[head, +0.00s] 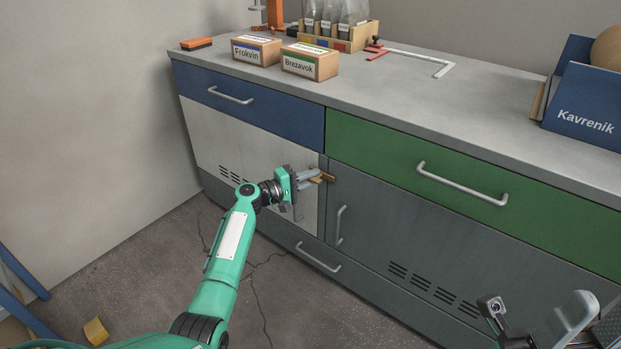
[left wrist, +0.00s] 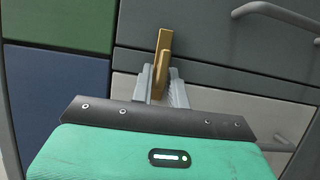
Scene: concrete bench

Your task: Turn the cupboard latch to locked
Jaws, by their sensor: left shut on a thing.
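The brass-coloured latch (head: 327,177) sits near the top of the seam between the light grey door (head: 240,150) and the dark grey door (head: 375,205). Its bar lies roughly level, across that seam. My left gripper (head: 311,177) is shut on the latch, with its fingers hiding part of it. In the left wrist view the latch (left wrist: 164,45) stands out between the two grey fingertips (left wrist: 158,84). My right gripper (head: 560,322) shows only in part at the bottom right, away from the cupboard front; its jaw state is unclear.
A blue drawer (head: 270,118) and a green drawer (head: 390,150) with bar handles are above the doors. Boxes (head: 309,62) and a blue Kavrenik bin (head: 585,110) stand on the bench top. A yellow block (head: 96,331) lies on the floor.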

